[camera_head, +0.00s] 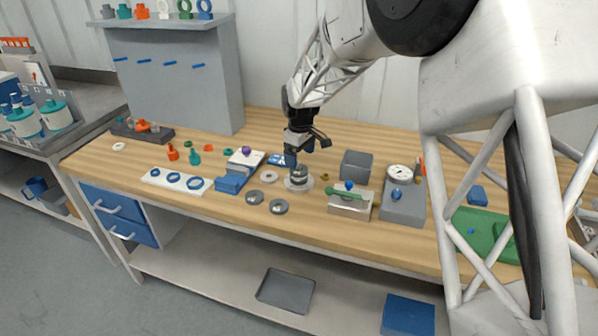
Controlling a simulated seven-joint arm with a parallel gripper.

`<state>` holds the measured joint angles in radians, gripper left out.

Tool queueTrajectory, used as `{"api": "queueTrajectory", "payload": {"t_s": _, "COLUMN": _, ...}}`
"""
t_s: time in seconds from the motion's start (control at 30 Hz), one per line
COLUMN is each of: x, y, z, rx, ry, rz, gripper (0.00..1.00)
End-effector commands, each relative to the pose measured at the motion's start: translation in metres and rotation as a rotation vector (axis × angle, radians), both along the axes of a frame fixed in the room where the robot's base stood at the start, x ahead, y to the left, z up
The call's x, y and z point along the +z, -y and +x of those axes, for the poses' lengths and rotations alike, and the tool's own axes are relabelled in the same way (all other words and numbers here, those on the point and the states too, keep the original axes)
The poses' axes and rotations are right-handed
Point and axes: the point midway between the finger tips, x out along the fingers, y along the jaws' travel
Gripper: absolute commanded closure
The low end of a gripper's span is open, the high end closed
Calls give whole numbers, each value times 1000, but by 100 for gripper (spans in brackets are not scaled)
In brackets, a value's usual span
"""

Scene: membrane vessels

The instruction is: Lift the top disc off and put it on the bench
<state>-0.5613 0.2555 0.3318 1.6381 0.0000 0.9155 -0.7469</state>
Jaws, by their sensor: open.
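A small stack of grey metal discs (299,173) stands on a pale round base (299,184) in the middle of the wooden bench (240,202). The separate discs of the stack are too small to tell apart. My gripper (305,149) is above the stack, tilted, with its jaws open and nothing seen between them. I cannot tell whether a finger touches the stack. Two flat grey discs, one to the left (255,197) and one nearer the front (279,206), lie on the bench left of the stack.
A grey block (356,165) and a silver box with a green handle (349,204) stand right of the stack. A gauge unit (402,204) is farther right. A blue and white device (238,172) is to the left. Bare wood shows along the front edge.

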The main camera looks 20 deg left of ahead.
Motion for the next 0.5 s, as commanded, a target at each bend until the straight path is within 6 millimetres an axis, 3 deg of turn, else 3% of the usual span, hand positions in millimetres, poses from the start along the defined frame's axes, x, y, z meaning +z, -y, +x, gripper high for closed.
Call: {"api": "queueTrajectory", "payload": {"t_s": 0.5, "x": -48, "y": 1, "z": -1, "rx": 0, "ry": -1, "rz": -1, "gripper": 8}}
